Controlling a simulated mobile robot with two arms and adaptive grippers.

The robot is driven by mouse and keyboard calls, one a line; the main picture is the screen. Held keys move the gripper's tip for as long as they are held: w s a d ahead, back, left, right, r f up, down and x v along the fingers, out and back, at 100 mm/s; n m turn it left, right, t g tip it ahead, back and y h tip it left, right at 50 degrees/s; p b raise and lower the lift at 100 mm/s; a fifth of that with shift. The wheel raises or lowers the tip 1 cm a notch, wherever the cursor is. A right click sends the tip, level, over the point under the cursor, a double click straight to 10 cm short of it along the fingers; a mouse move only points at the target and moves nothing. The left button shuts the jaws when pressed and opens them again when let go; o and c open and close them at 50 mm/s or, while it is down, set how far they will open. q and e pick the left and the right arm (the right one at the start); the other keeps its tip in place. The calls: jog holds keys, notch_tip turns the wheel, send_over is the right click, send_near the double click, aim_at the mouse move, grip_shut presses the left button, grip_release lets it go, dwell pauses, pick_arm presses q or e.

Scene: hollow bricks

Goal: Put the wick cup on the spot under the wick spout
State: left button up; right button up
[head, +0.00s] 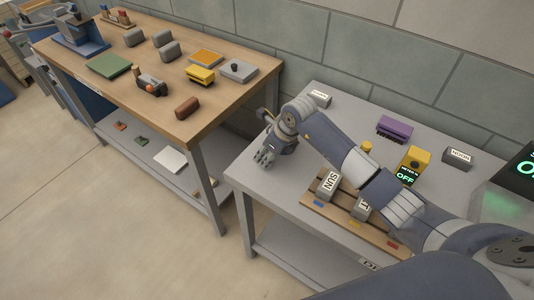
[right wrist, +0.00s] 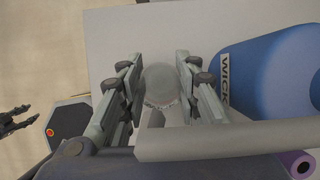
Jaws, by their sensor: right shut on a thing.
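My right gripper (head: 266,157) points down over the left end of the grey table. In the right wrist view its fingers (right wrist: 160,92) are shut on a round, greyish cup (right wrist: 160,82), seen from above, which I take to be the wick cup. The cup does not show in the head view. A large blue rounded body labelled WICK (right wrist: 268,72) stands right of the fingers in the right wrist view. I cannot make out its spout or the spot. Dark fingers at the left edge look like my left gripper (right wrist: 18,120), apart and empty.
The grey table (head: 262,187) also holds a purple block (head: 394,128), a yellow meter reading OFF (head: 413,165), and a wooden board (head: 335,215) with labelled grey blocks. A wooden bench (head: 140,105) with several items stands to the left, across a gap.

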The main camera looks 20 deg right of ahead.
jog(key=shift+f, duration=0.15)
jog(key=o, duration=0.9)
jog(key=shift+d+r, duration=0.1)
jog(key=shift+r, duration=0.25)
jog(key=b+v, duration=0.1)
jog(key=v, duration=1)
jog(key=shift+s+r+b, duration=0.25)
jog(key=shift+r+b, duration=0.05)
jog(key=shift+b, duration=0.1)
jog(key=shift+f, duration=0.1)
